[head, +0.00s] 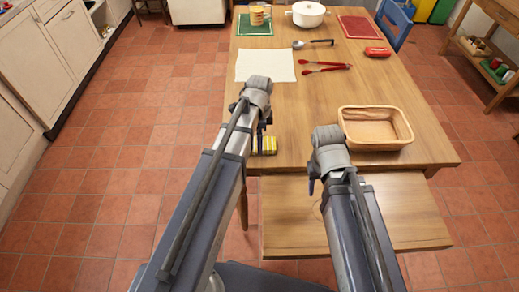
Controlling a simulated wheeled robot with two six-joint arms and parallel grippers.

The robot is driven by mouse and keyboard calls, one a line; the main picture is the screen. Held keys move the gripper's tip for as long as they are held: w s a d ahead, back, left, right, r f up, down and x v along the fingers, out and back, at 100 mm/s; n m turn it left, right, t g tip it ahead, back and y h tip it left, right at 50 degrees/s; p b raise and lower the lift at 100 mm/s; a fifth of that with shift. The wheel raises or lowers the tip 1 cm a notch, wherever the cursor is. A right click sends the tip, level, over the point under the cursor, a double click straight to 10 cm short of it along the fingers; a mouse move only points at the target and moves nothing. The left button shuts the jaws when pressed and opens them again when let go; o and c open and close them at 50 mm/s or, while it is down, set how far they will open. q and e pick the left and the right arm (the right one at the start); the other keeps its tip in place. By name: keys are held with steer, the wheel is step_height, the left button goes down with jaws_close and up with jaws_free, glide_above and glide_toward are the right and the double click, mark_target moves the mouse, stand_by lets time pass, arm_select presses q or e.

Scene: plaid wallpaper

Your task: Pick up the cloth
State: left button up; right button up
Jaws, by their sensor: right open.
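A flat white square cloth (265,66) lies on the wooden table, left of the red tongs. A small yellow-and-green striped item (268,146), perhaps a folded cloth or sponge, lies at the table's near left edge, partly hidden by my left arm. My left gripper (265,122) is over the near left part of the table, mostly hidden behind its wrist, close to the striped item in the picture. My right gripper (313,186) is open, left of the basket and above the lower wooden surface, largely hidden by its own arm.
On the table (290,105) are a wooden basket (399,143), red-handled tongs (325,66), a ladle (312,43), a red object (377,52), a white pot (308,14), a mug (257,14) and two mats. The lower wooden surface (350,225) is bare. The table's middle is clear.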

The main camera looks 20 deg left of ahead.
arm_select(q)
step_height(320, 180, down, 3)
steer(key=shift+r+b, duration=0.2)
steer(key=shift+b, duration=0.55)
arm_select(e)
step_height(320, 180, down, 3)
steer(key=shift+r, duration=0.3)
arm_select(q)
steer(key=shift+r, duration=0.1)
steer(key=c, duration=1.2)
